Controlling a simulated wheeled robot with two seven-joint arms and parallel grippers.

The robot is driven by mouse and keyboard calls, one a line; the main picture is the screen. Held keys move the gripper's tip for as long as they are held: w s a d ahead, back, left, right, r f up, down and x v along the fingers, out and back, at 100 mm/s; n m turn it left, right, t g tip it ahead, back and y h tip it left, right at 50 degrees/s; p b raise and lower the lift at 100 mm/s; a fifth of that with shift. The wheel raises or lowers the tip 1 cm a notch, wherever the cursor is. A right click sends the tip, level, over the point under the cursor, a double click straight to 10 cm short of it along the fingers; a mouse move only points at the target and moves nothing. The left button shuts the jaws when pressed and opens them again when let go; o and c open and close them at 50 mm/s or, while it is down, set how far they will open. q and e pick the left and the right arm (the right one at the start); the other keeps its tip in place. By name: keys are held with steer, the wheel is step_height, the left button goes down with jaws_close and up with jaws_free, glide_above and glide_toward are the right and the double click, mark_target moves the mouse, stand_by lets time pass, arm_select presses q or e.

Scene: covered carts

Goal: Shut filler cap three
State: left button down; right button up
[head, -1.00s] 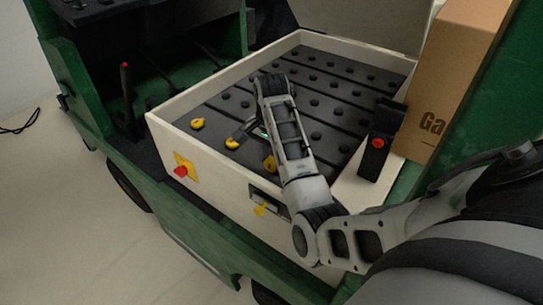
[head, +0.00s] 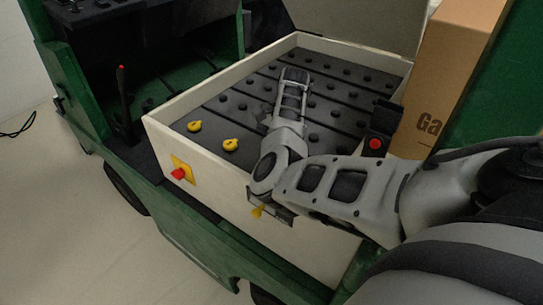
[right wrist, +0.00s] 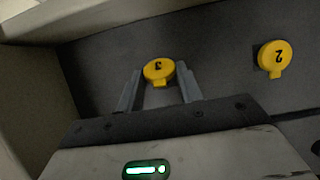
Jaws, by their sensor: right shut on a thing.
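Filler cap three (right wrist: 158,70) is a round yellow cap marked 3 in the right wrist view. My right gripper (right wrist: 158,88) has its two grey fingers on either side of the cap and is shut on it. I cannot tell whether the cap sits fully down on its battery cell. My left gripper is not in view.
A cream-walled battery box (head: 205,174) surrounds the dark cells on a green cart (head: 205,248). Another yellow cap (head: 194,127) lies at the left. A red knob (head: 178,174) is on the front wall. A cardboard box (head: 458,70) stands at the back right.

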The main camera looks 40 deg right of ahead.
steer(key=shift+w+d+f+y, duration=0.2)
steer(key=shift+d+y, duration=0.2)
steer(key=shift+y, duration=0.6)
steer(key=shift+g, duration=0.3)
steer(key=o, duration=1)
steer(key=shift+d, duration=0.1)
steer(key=v, duration=0.7)
steer(key=shift+d, duration=0.15)
steer(key=shift+r, duration=0.1)
